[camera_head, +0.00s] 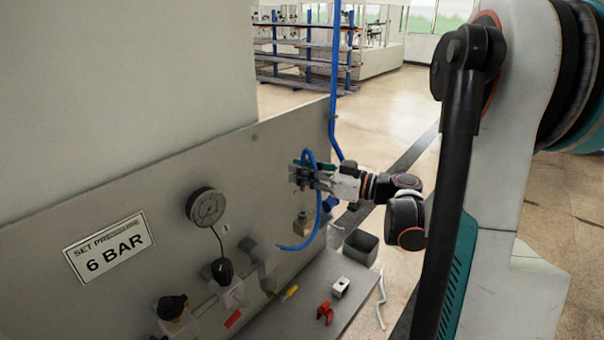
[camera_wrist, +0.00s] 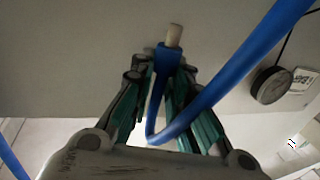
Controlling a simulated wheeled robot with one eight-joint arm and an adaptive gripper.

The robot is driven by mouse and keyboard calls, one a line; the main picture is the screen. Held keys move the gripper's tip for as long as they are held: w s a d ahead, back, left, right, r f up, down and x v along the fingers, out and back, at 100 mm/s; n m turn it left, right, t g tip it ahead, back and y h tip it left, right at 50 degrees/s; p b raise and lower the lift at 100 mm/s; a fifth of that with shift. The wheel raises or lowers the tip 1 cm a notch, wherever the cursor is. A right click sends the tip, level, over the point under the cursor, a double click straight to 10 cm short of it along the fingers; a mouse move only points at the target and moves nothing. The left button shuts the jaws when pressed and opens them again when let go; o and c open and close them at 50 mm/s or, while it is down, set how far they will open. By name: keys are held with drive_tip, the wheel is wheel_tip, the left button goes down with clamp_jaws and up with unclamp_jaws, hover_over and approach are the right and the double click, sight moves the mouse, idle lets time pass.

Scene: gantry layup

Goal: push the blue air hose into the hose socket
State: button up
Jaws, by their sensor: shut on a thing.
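My gripper (camera_head: 306,172) is shut on the blue air hose (camera_head: 319,200) in front of the grey panel. In the wrist view my gripper (camera_wrist: 163,78) has its two green-sided fingers around the hose's blue end (camera_wrist: 166,56). A short pale tan cylinder (camera_wrist: 174,35) extends from that end toward the panel. I cannot tell whether it touches the panel. The hose (camera_wrist: 245,75) bends back in a loop below the fingers and rises to the right. In the head view it curves down to the panel's lower part. A brass-coloured fitting (camera_head: 303,224), possibly the hose socket, sits below my gripper.
A pressure gauge (camera_head: 206,207), a "6 BAR" sign (camera_head: 108,246) and several valves are on the panel. A dark bin (camera_head: 361,247) stands beyond. Another blue line (camera_head: 334,90) runs down the panel's far edge.

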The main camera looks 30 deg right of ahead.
sight(302, 190)
drive_tip(key=shift+f+b, duration=2.5)
drive_tip(key=shift+f, duration=0.45)
drive_tip(key=shift+f+b, duration=1.4)
drive_tip(key=shift+b, duration=0.3)
drive_tip(key=o, duration=0.9)
drive_tip(key=shift+s, duration=0.1)
drive_tip(key=v, duration=1.2)
drive_tip(key=shift+r, duration=0.1)
